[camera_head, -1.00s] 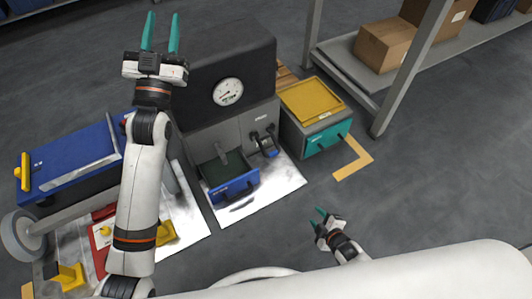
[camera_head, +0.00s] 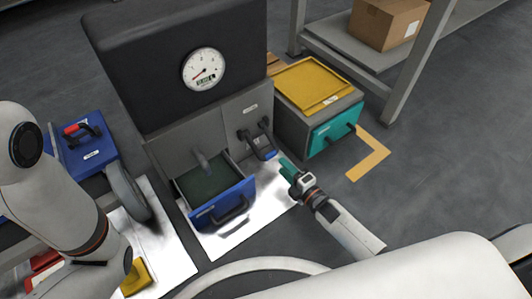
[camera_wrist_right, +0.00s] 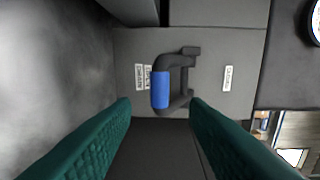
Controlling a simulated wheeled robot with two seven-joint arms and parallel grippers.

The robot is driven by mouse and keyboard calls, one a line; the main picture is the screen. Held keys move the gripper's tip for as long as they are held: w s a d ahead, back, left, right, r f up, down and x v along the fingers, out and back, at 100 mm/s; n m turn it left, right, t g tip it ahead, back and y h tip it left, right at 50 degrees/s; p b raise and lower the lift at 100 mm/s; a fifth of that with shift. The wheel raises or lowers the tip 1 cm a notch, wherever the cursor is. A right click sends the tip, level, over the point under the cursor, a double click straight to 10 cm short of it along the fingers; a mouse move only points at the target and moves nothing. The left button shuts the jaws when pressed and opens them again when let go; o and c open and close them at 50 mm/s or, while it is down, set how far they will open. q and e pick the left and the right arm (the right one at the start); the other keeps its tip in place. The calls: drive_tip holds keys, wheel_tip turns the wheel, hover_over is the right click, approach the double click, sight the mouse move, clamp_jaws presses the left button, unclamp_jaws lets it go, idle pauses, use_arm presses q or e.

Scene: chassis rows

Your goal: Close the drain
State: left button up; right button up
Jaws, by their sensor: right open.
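The drain's handle is most likely the dark lever with a blue grip (camera_head: 270,155) on the front of the grey machine (camera_head: 205,135); its small labels are too blurred to read. In the right wrist view the blue grip (camera_wrist_right: 160,90) sits on a dark U-shaped bar against the grey panel. My right gripper (camera_head: 286,168) is open and empty, just in front and to the right of the lever. In the right wrist view its green fingers (camera_wrist_right: 160,115) lie either side below the grip, apart from it. My left arm shows at left; its gripper is out of view.
A blue-fronted drawer (camera_head: 225,205) stands pulled out left of the lever, below a spout. A round gauge (camera_head: 204,69) is above. A grey box with a teal front (camera_head: 330,132) and yellow lid (camera_head: 312,85) stands to the right.

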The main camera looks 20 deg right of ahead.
drive_tip(key=b+x, duration=0.5)
drive_tip(key=x, duration=0.4)
drive_tip(key=shift+f, duration=0.2)
drive_tip(key=shift+w+a+r, duration=0.1)
drive_tip(key=shift+w+a, duration=0.05)
drive_tip(key=shift+w, duration=0.2)
clamp_jaws()
